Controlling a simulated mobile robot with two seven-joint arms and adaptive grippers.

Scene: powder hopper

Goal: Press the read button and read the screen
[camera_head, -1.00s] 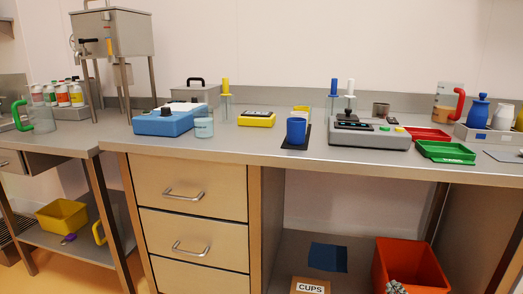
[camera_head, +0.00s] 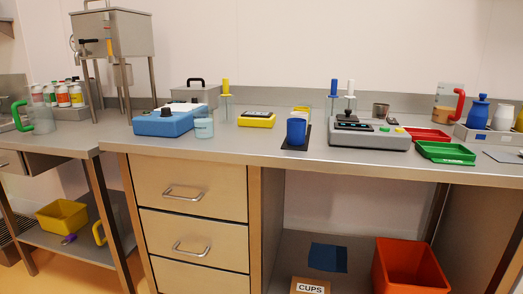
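A grey instrument (camera_head: 370,141) with a small dark screen (camera_head: 354,123) stands on the counter at right of centre. A green button and a yellow button show on its top right. A small yellow device (camera_head: 257,119) with a dark display lies at the middle of the counter. A blue device (camera_head: 165,123) with a black knob is left of it. The lettering is too small to tell which button is the read button, and I cannot make out any reading. Neither of my grippers is in view.
A blue cup (camera_head: 297,131) stands on a dark mat, close left of the grey instrument. A clear beaker (camera_head: 204,128) is by the blue device. Red (camera_head: 427,134) and green (camera_head: 446,154) trays lie to the right. An orange bin (camera_head: 410,270) stands below the counter.

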